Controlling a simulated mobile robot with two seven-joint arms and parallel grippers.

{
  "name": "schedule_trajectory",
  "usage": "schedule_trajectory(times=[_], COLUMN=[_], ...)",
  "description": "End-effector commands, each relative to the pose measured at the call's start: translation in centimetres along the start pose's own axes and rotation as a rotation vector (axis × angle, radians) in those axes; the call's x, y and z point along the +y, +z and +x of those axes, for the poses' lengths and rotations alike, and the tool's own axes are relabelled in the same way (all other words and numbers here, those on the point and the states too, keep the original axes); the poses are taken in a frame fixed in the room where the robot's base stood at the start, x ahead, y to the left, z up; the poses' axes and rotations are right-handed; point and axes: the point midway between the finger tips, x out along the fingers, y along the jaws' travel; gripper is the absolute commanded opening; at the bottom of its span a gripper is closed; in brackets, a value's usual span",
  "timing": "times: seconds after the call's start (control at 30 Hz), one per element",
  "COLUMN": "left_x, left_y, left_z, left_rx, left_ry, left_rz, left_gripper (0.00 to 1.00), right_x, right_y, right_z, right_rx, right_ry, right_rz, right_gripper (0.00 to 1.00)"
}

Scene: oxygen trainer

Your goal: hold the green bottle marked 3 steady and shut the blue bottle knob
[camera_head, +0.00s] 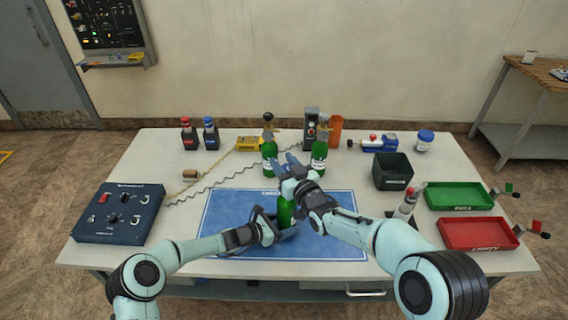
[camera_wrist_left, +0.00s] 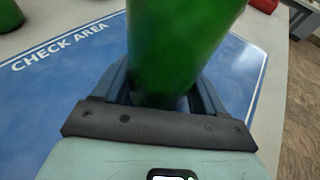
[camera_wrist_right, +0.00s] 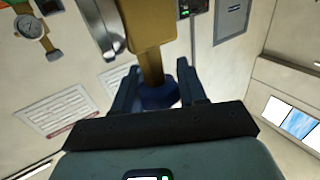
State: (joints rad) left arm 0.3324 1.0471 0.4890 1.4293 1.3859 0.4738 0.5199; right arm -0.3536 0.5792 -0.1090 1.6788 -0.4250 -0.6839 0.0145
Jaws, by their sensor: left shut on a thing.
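A green bottle (camera_head: 286,212) stands upright on the blue check-area mat (camera_head: 230,215); I see no number on it. My left gripper (camera_head: 276,222) is shut around its body. In the left wrist view the green body (camera_wrist_left: 180,45) fills the space between the fingers. My right gripper (camera_head: 288,168) is above this bottle, its fingers apart. In the right wrist view the blue knob (camera_wrist_right: 160,97) of a brass valve (camera_wrist_right: 150,55) sits between the fingers. Whether they touch it I cannot tell. The head view hides this valve behind the right hand.
Two more green bottles (camera_head: 269,155) (camera_head: 319,158) stand close behind. A black bin (camera_head: 393,172), a green tray (camera_head: 458,196) and a red tray (camera_head: 478,234) are at the right. A dark blue control box (camera_head: 120,212) is at the left. Coiled cord crosses the table behind the mat.

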Motion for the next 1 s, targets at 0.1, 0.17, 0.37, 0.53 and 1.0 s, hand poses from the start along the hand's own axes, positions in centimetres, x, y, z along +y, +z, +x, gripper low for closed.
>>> schedule_trajectory(times=[0.1, 0.17, 0.37, 0.53, 1.0], left_x=[-0.02, -0.02, -0.02, -0.03, -0.05], left_y=[0.12, 0.12, 0.12, 0.12, 0.11], left_z=[0.02, 0.02, 0.02, 0.03, 0.03], left_rx=[-0.002, -0.002, -0.002, -0.002, -0.002], left_ry=[-0.001, -0.001, -0.001, -0.001, -0.001], left_rz=[0.000, 0.000, 0.000, 0.001, 0.001], left_gripper=[0.54, 0.54, 0.54, 0.54, 0.54], right_x=[0.00, -0.02, -0.05, 0.03, 0.71], right_y=[-0.01, -0.02, -0.12, -0.14, -0.15], right_z=[-0.01, 0.00, 0.06, 0.07, -0.13], right_rx=[0.000, 0.001, 0.005, 0.005, 0.006], right_ry=[0.001, 0.004, 0.048, 0.141, 0.562], right_rz=[0.000, 0.001, 0.003, 0.003, -0.003], right_gripper=[0.11, 0.11, 0.11, 0.11, 0.11])
